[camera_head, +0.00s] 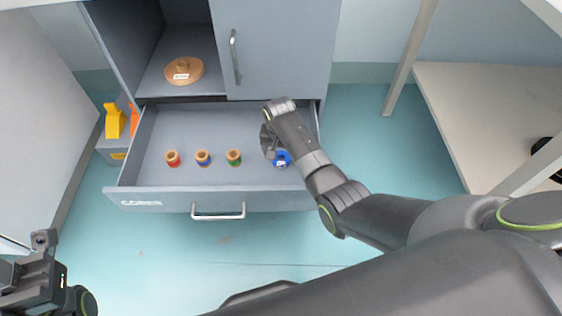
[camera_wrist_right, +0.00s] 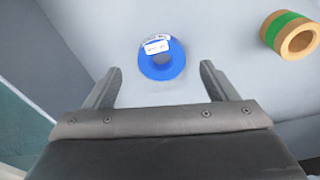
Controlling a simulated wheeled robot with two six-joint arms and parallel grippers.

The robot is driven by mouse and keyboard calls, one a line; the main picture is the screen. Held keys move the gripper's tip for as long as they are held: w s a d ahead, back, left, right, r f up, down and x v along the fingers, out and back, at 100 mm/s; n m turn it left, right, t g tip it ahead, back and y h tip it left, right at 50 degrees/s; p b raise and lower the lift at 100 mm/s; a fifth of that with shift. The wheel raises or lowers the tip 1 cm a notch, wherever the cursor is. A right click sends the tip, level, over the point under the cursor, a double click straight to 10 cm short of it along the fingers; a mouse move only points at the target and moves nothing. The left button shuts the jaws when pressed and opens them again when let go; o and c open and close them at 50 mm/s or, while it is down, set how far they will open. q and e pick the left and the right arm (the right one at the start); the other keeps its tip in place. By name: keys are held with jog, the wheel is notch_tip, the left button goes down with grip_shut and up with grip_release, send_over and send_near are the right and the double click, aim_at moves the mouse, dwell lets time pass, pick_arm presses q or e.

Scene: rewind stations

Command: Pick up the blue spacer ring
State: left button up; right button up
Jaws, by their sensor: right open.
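The blue spacer ring (camera_head: 282,159) lies on the floor of the open drawer, toward its right end, partly covered by my right gripper in the head view. In the right wrist view the blue ring (camera_wrist_right: 162,66) has a white label on its upper edge and sits just beyond and between the fingertips. My right gripper (camera_wrist_right: 158,78) is open and empty, above the drawer floor and apart from the ring; it also shows in the head view (camera_head: 270,145). My left gripper (camera_head: 42,262) is at the lower left, outside the drawer; its jaws cannot be made out.
The drawer (camera_head: 142,196) marked CORES also holds wooden cores with a red (camera_head: 172,158), blue (camera_head: 203,158) and green band (camera_head: 233,157). The green-banded core is right of the ring in the wrist view (camera_wrist_right: 290,35). A wooden disc (camera_head: 184,70) sits in the cabinet above.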

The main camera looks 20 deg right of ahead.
aim_at(281, 161)
jog(key=f, duration=0.1)
jog(key=f+b, duration=0.2)
jog(key=shift+w+f, duration=0.25)
jog(key=shift+w, duration=0.05)
jog(key=shift+r, duration=0.1)
jog(key=c, duration=1.1)
